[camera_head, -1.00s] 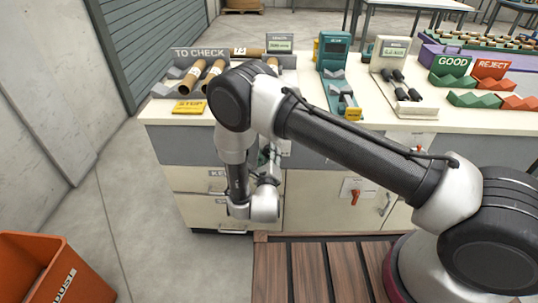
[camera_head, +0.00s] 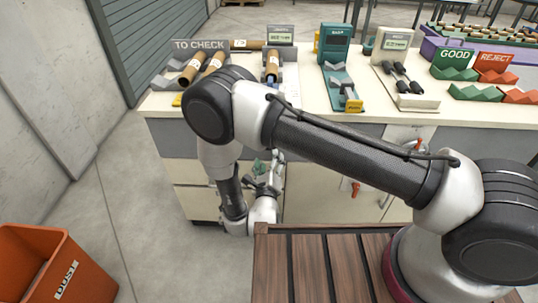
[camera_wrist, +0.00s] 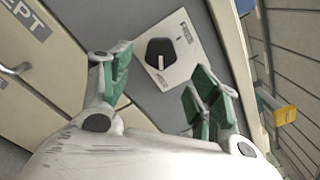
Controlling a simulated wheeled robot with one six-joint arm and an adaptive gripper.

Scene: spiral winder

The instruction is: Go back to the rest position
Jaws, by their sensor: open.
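My gripper (camera_head: 260,172) hangs in front of the cabinet of the workbench, below the bench top, with my arm folded above it. In the wrist view my gripper (camera_wrist: 162,98) is open, its two green-padded fingers wide apart with nothing between them. Behind the gap a white plate with a black knob (camera_wrist: 160,52) shows on the grey cabinet front. The fingers look apart from it.
The workbench (camera_head: 300,98) holds a TO CHECK rack (camera_head: 200,44) with brown tubes, a teal device (camera_head: 333,45), a grey gauge (camera_head: 391,48), and GOOD (camera_head: 453,62) and REJECT (camera_head: 493,66) racks. An orange bin (camera_head: 50,262) stands lower left. Floor between is clear.

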